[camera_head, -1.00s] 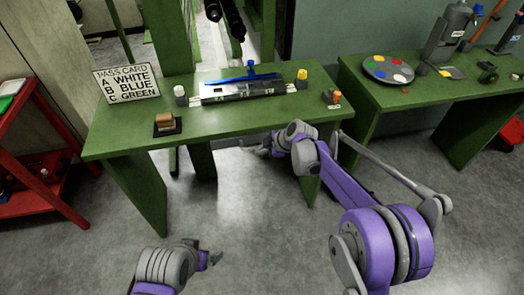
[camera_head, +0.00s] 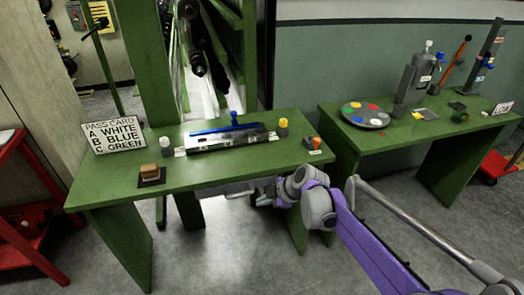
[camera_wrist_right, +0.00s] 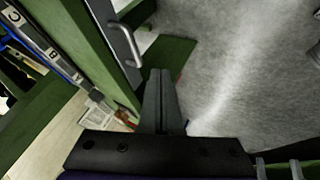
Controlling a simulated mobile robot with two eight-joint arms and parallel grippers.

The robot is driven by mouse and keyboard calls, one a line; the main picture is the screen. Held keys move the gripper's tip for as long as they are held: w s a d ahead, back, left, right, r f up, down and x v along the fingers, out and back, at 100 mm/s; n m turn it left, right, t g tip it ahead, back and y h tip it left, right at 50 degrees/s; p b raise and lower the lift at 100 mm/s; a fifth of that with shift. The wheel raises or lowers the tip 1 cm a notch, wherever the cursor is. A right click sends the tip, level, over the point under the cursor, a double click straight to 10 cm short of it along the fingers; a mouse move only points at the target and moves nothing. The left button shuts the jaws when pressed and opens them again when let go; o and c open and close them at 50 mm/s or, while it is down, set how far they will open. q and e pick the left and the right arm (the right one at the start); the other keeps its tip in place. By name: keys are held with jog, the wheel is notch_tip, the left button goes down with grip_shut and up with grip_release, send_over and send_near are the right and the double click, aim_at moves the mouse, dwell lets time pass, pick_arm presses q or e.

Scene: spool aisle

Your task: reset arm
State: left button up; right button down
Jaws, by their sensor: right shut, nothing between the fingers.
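My right arm comes in from the lower right in the head view, with purple and grey links. Its gripper (camera_head: 262,194) is by the front edge of the near green table (camera_head: 215,177), low and at the table's right half. In the right wrist view the two dark fingers (camera_wrist_right: 160,78) are together, with nothing between them. My left gripper is out of view.
The near table holds a pass card (camera_head: 114,133), a brown block on a dark pad (camera_head: 150,173) and a grey device with a blue bar (camera_head: 226,129). Another green table (camera_head: 440,131) stands right, with a round colour palette (camera_head: 365,115). A red shelf (camera_head: 30,215) is left. Grey floor is open in front.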

jog(key=s+d+r+m+h+p, duration=0.2)
jog(key=s+d+m, duration=0.4)
jog(key=s, duration=0.4)
jog(key=s+d+r+m+h+p, duration=0.2)
jog(key=s+d+m+p, duration=0.1)
jog(key=s+d+m, duration=0.4)
jog(key=s+d+r+m+t+h+p, duration=0.1)
jog(key=s+d+m, duration=0.5)
jog(key=s, duration=0.7)
jog(key=shift+s+d+r+m+h+p, duration=0.35)
jog(key=shift+r+m+h+p, duration=0.25)
jog(key=shift+h+p, duration=0.45)
